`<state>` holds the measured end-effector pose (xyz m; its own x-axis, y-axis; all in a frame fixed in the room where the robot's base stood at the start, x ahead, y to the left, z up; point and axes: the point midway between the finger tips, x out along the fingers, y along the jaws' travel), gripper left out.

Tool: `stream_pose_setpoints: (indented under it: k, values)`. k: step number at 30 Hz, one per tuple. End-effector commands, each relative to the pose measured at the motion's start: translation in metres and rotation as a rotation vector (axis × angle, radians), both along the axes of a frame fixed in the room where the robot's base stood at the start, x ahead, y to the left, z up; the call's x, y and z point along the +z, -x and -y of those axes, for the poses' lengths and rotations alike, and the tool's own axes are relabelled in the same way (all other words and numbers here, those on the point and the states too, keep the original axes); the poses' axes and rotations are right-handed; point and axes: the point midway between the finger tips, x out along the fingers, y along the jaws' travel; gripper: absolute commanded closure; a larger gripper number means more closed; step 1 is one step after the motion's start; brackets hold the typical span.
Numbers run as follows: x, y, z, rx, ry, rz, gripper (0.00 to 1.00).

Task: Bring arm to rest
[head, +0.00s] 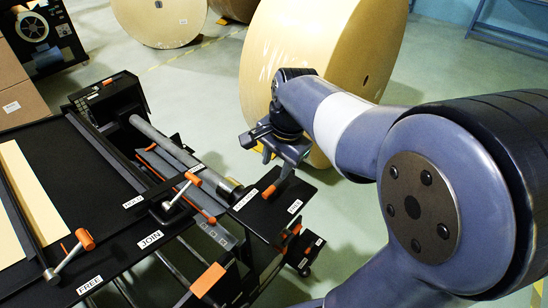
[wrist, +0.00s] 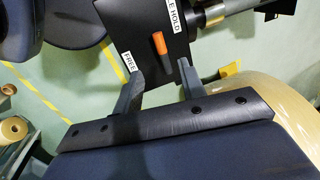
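My arm (head: 345,130) reaches from the lower right out over the floor to the right end of the black machine (head: 70,150). My gripper (head: 268,158) is at its end, beside the machine's corner plate. The plate carries a small orange handle (head: 271,190). In the wrist view my gripper (wrist: 160,72) has its two fingers apart, with no object held between them. Beyond them show the black plate and the orange handle (wrist: 159,44), near a "FREE" label. Whether a finger touches the plate I cannot tell.
A large kraft roll (head: 310,50) stands close behind my gripper. Another roll (head: 160,18) stands at the back. Orange-tipped levers (head: 85,239) stick up from the machine. Cardboard boxes (head: 18,95) are at the left. Open green floor (head: 215,85) lies between machine and rolls.

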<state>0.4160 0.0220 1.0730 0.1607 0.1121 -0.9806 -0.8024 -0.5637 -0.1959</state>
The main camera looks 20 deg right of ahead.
Motion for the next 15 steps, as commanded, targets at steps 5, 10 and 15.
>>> stream_pose_setpoints:
  k: [5, 10, 15]
  values:
    - [-0.01, -0.001, -0.001, 0.0, 0.0, -0.004, 0.61]
    - [-0.037, -0.005, -0.005, 0.002, 0.0, -0.008, 0.61]
    - [-0.071, -0.01, -0.008, 0.002, -0.001, -0.007, 0.61]
